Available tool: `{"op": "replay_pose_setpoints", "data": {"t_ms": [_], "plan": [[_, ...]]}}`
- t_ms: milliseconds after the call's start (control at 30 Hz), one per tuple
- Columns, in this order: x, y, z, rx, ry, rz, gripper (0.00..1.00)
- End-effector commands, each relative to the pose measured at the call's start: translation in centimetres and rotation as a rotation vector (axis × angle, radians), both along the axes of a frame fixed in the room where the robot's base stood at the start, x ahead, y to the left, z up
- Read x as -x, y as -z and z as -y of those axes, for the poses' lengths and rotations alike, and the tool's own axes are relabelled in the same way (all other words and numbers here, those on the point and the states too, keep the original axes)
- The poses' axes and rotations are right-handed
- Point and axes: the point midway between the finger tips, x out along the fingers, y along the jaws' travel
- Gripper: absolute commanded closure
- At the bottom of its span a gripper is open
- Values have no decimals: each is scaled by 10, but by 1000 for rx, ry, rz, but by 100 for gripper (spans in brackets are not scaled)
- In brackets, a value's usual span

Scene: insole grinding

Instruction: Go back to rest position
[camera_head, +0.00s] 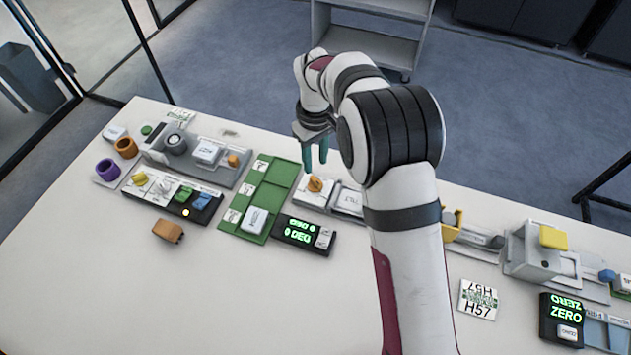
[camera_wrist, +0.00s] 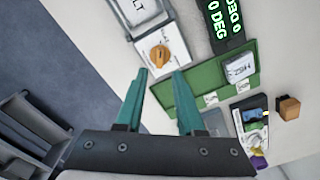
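My gripper (camera_head: 315,160) hangs above the far edge of the table, over the area between the green tray (camera_head: 234,218) and the orange knob (camera_head: 315,184). In the wrist view its two teal fingers (camera_wrist: 158,85) are spread apart with nothing between them. The orange knob on its white block (camera_wrist: 160,53) lies just beyond the fingertips in that view, apart from them. The green tray (camera_wrist: 212,82) also shows there, partly behind the right finger. My arm hides part of the table's middle in the head view.
The white table (camera_head: 100,270) carries a display reading DEG (camera_head: 298,233), a ZERO display (camera_head: 565,312), an H57 card (camera_head: 478,299) and a brown block (camera_head: 168,231). Purple (camera_head: 107,169) and orange (camera_head: 126,147) rings sit at the left. The front left tabletop is clear.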

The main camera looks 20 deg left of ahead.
Motion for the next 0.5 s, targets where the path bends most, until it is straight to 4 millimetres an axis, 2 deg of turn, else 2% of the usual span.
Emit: {"op": "replay_pose_setpoints", "data": {"t_ms": [367,433,467,500], "plan": [[0,-3,3,-1,12,0,62],[4,-22,21,-8,86,-1,62],[8,-35,35,-13,145,-3,62],[19,-57,60,-22,247,-10,62]]}}
